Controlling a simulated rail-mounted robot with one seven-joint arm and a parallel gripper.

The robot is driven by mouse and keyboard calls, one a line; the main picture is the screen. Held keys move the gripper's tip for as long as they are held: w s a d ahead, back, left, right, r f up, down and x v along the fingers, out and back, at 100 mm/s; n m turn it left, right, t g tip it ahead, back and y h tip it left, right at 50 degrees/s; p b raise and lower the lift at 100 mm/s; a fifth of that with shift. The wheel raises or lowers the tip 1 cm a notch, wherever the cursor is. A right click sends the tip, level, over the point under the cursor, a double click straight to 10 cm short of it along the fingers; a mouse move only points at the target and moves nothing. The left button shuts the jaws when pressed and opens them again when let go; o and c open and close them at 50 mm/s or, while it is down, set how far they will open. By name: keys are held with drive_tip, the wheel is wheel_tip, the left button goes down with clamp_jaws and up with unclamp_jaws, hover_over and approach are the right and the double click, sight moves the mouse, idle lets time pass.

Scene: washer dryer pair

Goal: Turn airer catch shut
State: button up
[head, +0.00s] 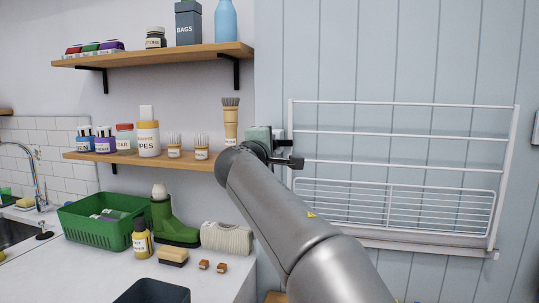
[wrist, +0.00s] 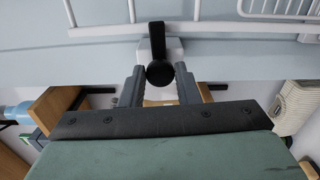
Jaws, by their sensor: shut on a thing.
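The airer (head: 400,104) is a white wire rack lying flat against the blue panelled wall at the right of the head view. The catch (wrist: 158,42) is a black lever with a round end on a white mount, and it points up in the wrist view. My gripper (wrist: 160,80) has one grey finger on each side of the catch's round end, shut on it. In the head view my gripper (head: 279,134) is at the airer's left edge. There the catch is too small and too covered to make out.
Two wooden shelves (head: 120,157) with jars, brushes and boxes are left of my gripper, the lower one close by. A counter (head: 95,270) below holds a green basket (head: 85,228) and a green boot (head: 172,228).

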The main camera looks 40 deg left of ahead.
drive_tip(key=shift+m, duration=0.4)
drive_tip(key=o, duration=0.9)
drive_tip(key=shift+o, duration=0.2)
drive_tip(key=b+v, duration=0.5)
drive_tip(key=v, duration=1.2)
drive_tip(key=shift+s, duration=0.2)
drive_tip(key=shift+d, duration=0.1)
